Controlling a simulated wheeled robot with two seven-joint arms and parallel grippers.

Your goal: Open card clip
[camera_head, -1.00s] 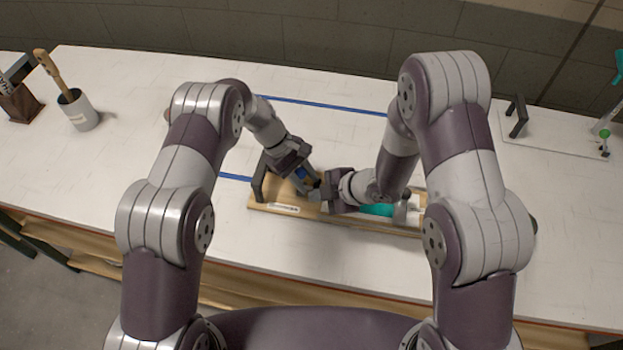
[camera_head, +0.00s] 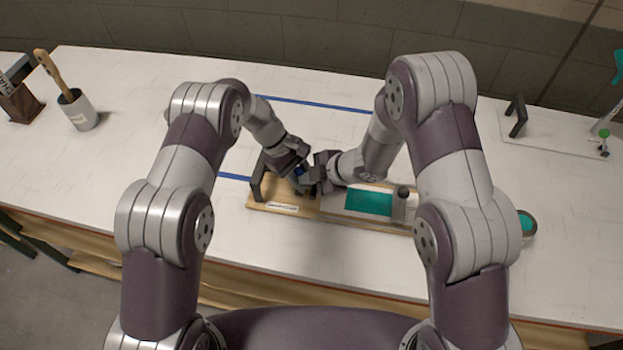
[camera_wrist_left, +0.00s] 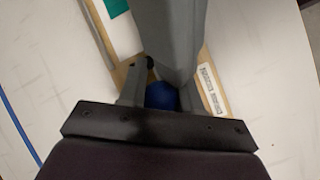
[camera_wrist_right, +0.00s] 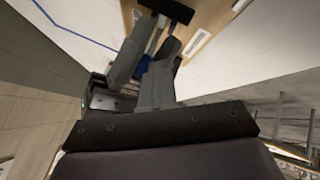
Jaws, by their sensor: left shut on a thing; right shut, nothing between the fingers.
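A long wooden board (camera_head: 310,208) lies on the table with a white label (camera_head: 283,208) and a dark upright handle (camera_head: 258,181) at its left end. On its right part a pale plate holds a teal card (camera_head: 368,203), with a black knob (camera_head: 403,191) beside it. My left gripper (camera_head: 300,183) is low over the board's left part, shut on a blue part; that part shows between its fingers in the left wrist view (camera_wrist_left: 162,96). My right gripper (camera_head: 314,184) is shut and empty, right beside the left one. The fingers hide the blue part's base.
A grey cup (camera_head: 82,112) with a brush and a brown holder (camera_head: 20,104) stand far left. A round teal-topped container (camera_head: 526,223) is at right, partly behind my right arm. A white plate (camera_head: 555,136) with a black handle lies back right. Table behind the board is mostly clear.

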